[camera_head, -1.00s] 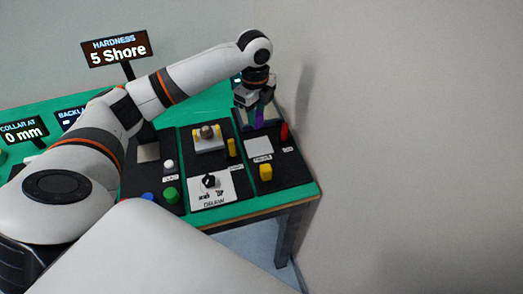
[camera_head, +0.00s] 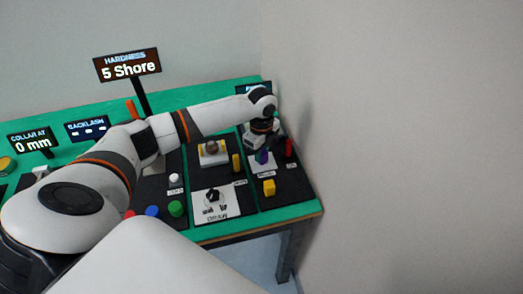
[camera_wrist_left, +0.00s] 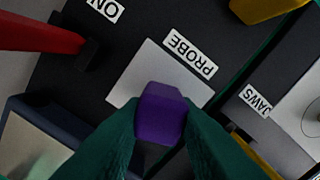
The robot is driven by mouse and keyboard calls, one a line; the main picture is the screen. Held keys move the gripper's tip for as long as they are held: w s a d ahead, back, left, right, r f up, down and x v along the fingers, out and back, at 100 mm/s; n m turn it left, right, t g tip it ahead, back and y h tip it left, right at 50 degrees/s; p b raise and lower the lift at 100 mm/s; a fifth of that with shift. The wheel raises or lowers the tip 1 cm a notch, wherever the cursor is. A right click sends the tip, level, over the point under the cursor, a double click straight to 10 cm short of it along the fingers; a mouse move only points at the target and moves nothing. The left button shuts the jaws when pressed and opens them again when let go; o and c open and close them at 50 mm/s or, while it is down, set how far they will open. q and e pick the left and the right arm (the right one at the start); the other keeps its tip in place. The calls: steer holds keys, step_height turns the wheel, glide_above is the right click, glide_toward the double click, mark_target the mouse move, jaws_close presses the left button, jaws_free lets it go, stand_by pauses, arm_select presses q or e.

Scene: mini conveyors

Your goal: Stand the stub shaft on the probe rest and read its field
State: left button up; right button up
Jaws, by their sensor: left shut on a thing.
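The purple stub shaft (camera_wrist_left: 161,112) is held between the dark green fingertips of my left gripper (camera_wrist_left: 160,128) in the left wrist view. Its faceted end shows over the near side of a pale square plate (camera_wrist_left: 150,72) labelled PROBE, which I take as the probe rest. The shaft also shows in the head view (camera_head: 264,157), below my left gripper (camera_head: 262,141) and above the PROBE label. The shaft and gripper hide part of the plate. I cannot tell whether the shaft touches it. My right gripper is not in view.
A red lever (camera_wrist_left: 40,36) stands beside the plate near an ON label. A yellow block (camera_head: 269,187) stands at the panel's front. The HARDNESS display (camera_head: 129,66) reads 5 Shore. A wall closes off the right.

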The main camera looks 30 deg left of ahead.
arm_select(q)
steer(key=o, duration=1)
steer(key=shift+f, duration=0.1)
step_height(320, 180, up, 12)
steer(key=shift+r+b, duration=0.15)
steer(key=shift+b, duration=0.35)
